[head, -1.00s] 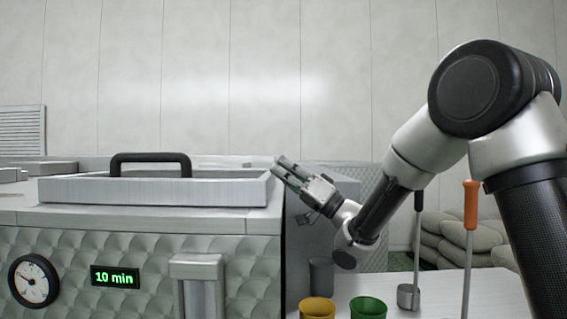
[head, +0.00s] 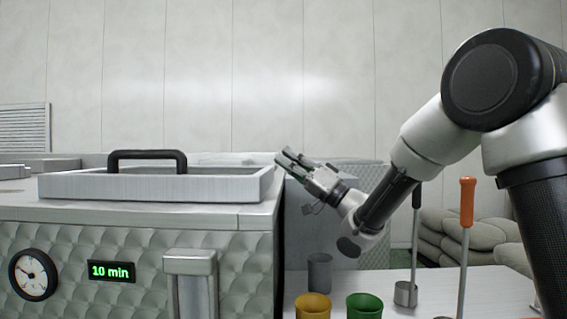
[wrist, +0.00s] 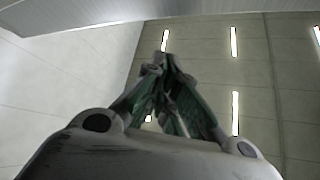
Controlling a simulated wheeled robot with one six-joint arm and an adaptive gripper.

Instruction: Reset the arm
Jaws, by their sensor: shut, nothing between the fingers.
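My gripper (head: 285,158) is shut and empty in the head view. It points up and to the left, beside the right end of the machine's lid tray, and I cannot tell whether the two touch. My arm reaches in from the right of the picture. In the wrist view my gripper (wrist: 168,58) also shows, its fingers together and pointing up toward the ceiling lights.
A quilted-metal machine (head: 110,250) with a black-handled lid (head: 75,186), a gauge and a "10 min" display stands at left. A yellow cup (head: 313,308), a green cup (head: 364,307), a ladle (head: 405,294) and an orange-handled tool (head: 467,202) are on the table (head: 430,285). Sacks (head: 465,236) lie behind.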

